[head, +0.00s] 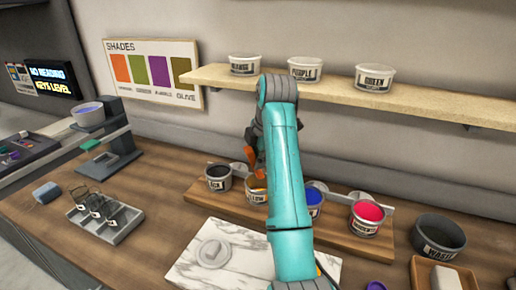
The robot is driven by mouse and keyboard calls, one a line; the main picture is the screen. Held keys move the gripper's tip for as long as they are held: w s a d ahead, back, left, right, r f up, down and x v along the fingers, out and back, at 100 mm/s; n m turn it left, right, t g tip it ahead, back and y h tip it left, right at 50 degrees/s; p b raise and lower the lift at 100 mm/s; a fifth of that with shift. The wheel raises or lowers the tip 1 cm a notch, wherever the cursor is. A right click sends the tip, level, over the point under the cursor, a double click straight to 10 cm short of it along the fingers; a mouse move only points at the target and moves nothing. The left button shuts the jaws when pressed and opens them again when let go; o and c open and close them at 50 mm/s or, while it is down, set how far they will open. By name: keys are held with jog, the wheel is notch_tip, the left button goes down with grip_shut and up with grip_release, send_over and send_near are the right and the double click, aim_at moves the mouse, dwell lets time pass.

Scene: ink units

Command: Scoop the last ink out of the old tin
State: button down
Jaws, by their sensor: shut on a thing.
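My teal arm runs up the middle of the head view. My gripper (254,152) is mostly hidden behind it, above the yellow tin. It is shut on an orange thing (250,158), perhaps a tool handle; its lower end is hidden. The tin labelled as yellow (256,197) stands upright on a wooden board, partly covered by my arm, with orange-yellow ink showing inside. Beside it are a black ink tin (218,184), a blue ink tin (313,210) and a red ink tin (366,226). I cannot tell which is the old tin, or whether the held thing touches ink.
A shelf (430,105) with three tins overhangs the board. A marble slab (190,270) bearing a round grey lid-like piece lies in front. A dark wash pot (438,240) stands right.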

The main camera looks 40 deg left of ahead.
aim_at(260, 171)
jog(key=shift+w+a+f, duration=0.1)
jog(key=shift+w+f, duration=0.1)
jog(key=shift+f, duration=0.95)
jog(key=shift+w+f, duration=0.25)
jog(key=shift+f, duration=0.9)
jog(key=shift+w+a+f, duration=0.1)
jog(key=shift+w+f, duration=0.1)
jog(key=shift+f, duration=0.95)
jog(key=shift+f, duration=0.75)
jog(key=shift+r, duration=0.1)
jog(key=shift+r, duration=5.3)
